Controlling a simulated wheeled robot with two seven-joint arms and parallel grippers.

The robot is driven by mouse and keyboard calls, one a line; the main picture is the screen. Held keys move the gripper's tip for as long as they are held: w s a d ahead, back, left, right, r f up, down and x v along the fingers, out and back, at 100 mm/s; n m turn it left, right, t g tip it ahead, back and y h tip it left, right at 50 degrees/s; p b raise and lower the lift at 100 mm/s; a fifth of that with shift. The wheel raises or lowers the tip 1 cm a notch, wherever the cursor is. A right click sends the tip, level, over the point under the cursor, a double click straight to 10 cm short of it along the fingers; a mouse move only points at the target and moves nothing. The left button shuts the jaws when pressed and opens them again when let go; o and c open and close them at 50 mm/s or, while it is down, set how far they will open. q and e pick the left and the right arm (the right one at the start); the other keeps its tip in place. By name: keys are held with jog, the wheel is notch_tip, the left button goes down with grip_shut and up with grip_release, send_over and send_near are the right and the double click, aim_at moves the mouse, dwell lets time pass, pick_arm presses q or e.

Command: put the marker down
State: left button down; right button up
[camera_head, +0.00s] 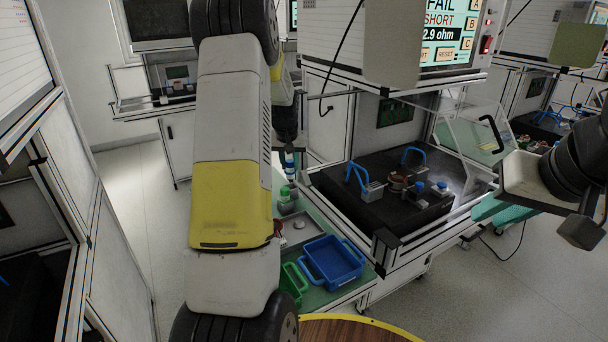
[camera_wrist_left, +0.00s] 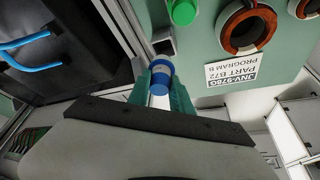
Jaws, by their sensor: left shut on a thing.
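My left gripper (camera_wrist_left: 161,92) has teal fingers shut on the blue-and-white marker (camera_wrist_left: 160,69), seen close up in the left wrist view. In the head view the marker (camera_head: 290,167) hangs below the left wrist, roughly upright, above the narrow green bench (camera_head: 310,219). A green-capped thing (camera_head: 284,191) stands just below it there, and its green top (camera_wrist_left: 184,12) also shows in the left wrist view. A small dark square holder (camera_wrist_left: 163,43) is close to the marker's end; I cannot tell whether they touch.
A blue tray (camera_head: 334,262) and a green bin (camera_head: 292,284) are on the bench. The black fixture (camera_head: 365,210) with blue handles stands to the right. Copper-coloured rings (camera_wrist_left: 245,28) and a white label (camera_wrist_left: 232,70) lie near the marker.

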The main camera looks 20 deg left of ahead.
aim_at(290, 173)
pick_arm(q)
jog(key=shift+f, duration=2.45)
jog(key=shift+f, duration=0.1)
jog(key=shift+f, duration=0.35)
jog(key=c, duration=1.1)
grip_release()
jog(key=shift+c, duration=0.2)
